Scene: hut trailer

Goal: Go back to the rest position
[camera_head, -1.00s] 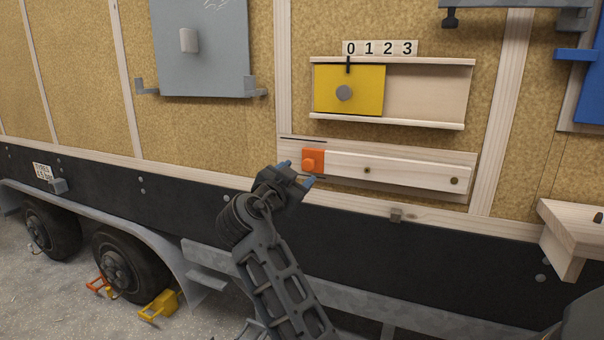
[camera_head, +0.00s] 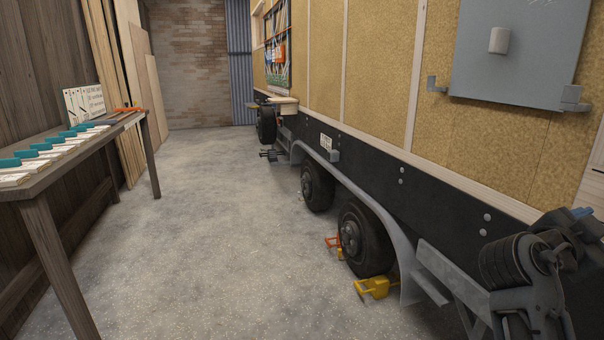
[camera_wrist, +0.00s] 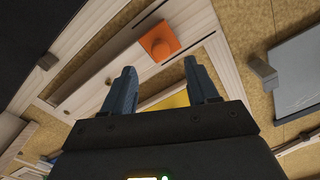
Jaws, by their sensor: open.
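My gripper (camera_wrist: 160,66) is open and empty in the wrist view, its two blue fingers spread apart. In the head view only part of it shows, at the lower right edge, with a blue fingertip (camera_head: 582,212) by the trailer side. In the wrist view an orange block with a round knob (camera_wrist: 160,42) sits on a pale wooden rail beyond the fingertips, apart from them as far as I can tell. A bit of the yellow panel (camera_wrist: 172,101) shows between the fingers. The rest of that panel is hidden behind my gripper.
A grey wall panel (camera_head: 515,55) with brackets hangs on the trailer. A wooden table (camera_head: 50,180) with teal-and-white items stands left. The concrete floor (camera_head: 220,230) between is clear.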

